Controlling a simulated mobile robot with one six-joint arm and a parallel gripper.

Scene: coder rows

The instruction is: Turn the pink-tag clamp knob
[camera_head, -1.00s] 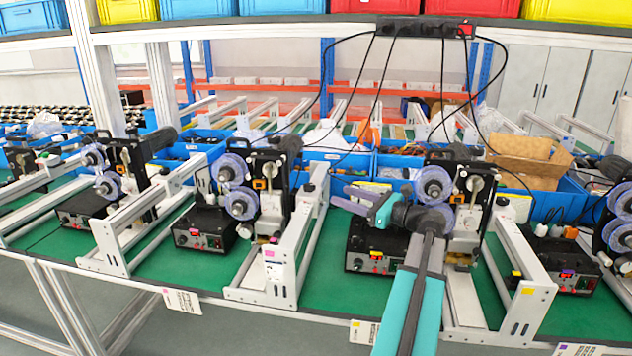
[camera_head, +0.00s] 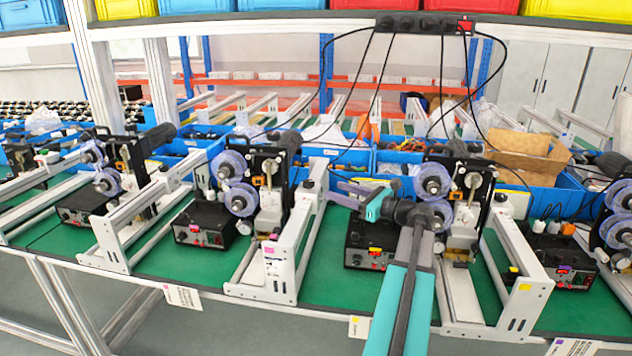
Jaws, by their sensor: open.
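The pink-tag coder (camera_head: 262,190) stands left of centre, with two violet-rimmed reels on its left and a black control box (camera_head: 204,227) in front. A pink tag (camera_head: 268,249) is on the front of its white frame (camera_head: 268,278). A small black knob (camera_head: 308,184) sits on top of this frame; I cannot tell for sure that it is the clamp knob. My gripper (camera_head: 336,192) has purple fingers spread apart and empty. It points left, right of that knob and apart from it in the picture. My arm hides part of the yellow-tag coder.
The yellow-tag coder (camera_head: 470,195) stands right behind my arm, with its control box (camera_head: 370,243) below my gripper. Blue bins (camera_head: 345,160) line the back. Black cables (camera_head: 372,95) hang from a power strip above.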

